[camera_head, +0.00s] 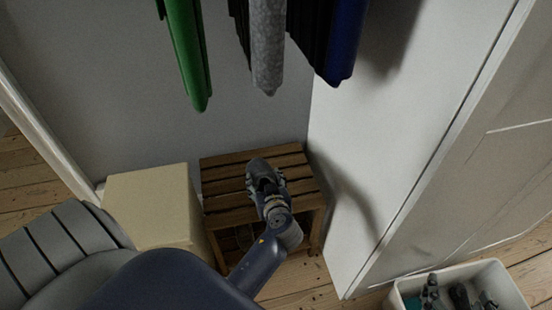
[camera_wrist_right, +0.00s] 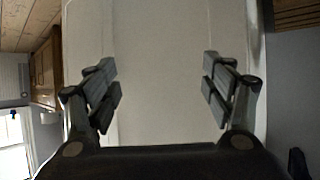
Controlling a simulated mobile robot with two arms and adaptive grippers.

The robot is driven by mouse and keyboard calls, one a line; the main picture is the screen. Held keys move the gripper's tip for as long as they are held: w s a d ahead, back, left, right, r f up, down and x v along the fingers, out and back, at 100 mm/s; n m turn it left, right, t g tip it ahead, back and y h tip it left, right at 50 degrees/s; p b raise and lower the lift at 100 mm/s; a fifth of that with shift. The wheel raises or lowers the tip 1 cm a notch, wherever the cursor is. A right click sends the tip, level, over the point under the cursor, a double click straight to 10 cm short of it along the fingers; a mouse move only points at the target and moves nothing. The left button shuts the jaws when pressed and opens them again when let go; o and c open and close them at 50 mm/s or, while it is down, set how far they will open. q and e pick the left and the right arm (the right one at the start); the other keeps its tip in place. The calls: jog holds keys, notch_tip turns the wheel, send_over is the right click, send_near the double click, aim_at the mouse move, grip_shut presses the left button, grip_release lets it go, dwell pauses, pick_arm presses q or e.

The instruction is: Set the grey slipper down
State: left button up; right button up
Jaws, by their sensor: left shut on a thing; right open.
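The grey slipper (camera_head: 258,165) is dark grey and shows over the top slats of a small wooden slatted rack (camera_head: 222,187) in the head view. My left gripper (camera_head: 266,185) is shut on its near end, and the gripper hides part of it. I cannot tell whether the slipper touches the slats or is held just above them. My right gripper (camera_wrist_right: 160,78) is open and empty in the right wrist view, with a pale flat panel in front of it.
A cream box (camera_head: 150,205) stands against the rack's left side. Green (camera_head: 187,55), grey (camera_head: 267,45) and blue (camera_head: 345,40) garments hang above. A white wall panel (camera_head: 355,140) stands close on the right. A white crate (camera_head: 512,288) with several dark items is at lower right.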

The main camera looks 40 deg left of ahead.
pick_arm(q)
jog(key=w, duration=0.2)
jog(key=w+b, duration=0.1)
jog(key=w, duration=0.1)
jog(key=w+a, duration=0.1)
jog(key=w, duration=0.2)
jog(key=shift+f, duration=0.35)
jog(key=w, duration=0.1)
jog(key=w+b, duration=0.1)
jog(key=w, duration=0.3)
jog(key=shift+a+f, duration=0.2)
jog(key=shift+a, duration=0.15)
notch_tip(320, 180, down, 3)
jog(key=shift+f+b, duration=0.1)
jog(key=shift+b, duration=0.8)
jog(key=shift+f, duration=0.15)
pick_arm(e)
jog(key=a+r+t+y, duration=0.1)
jog(key=r+t+y, duration=0.1)
jog(key=r+t, duration=0.3)
jog(key=w+a+r+t+y, duration=0.1)
jog(key=r+t, duration=0.4)
jog(key=r, duration=0.8)
jog(key=shift+w+a+r+n+t+y, duration=0.2)
jog(key=shift+w+a+n+t+y, duration=0.1)
jog(key=shift+a+y, duration=0.15)
jog(key=shift+s+r, duration=0.15)
jog(key=shift+r, duration=0.05)
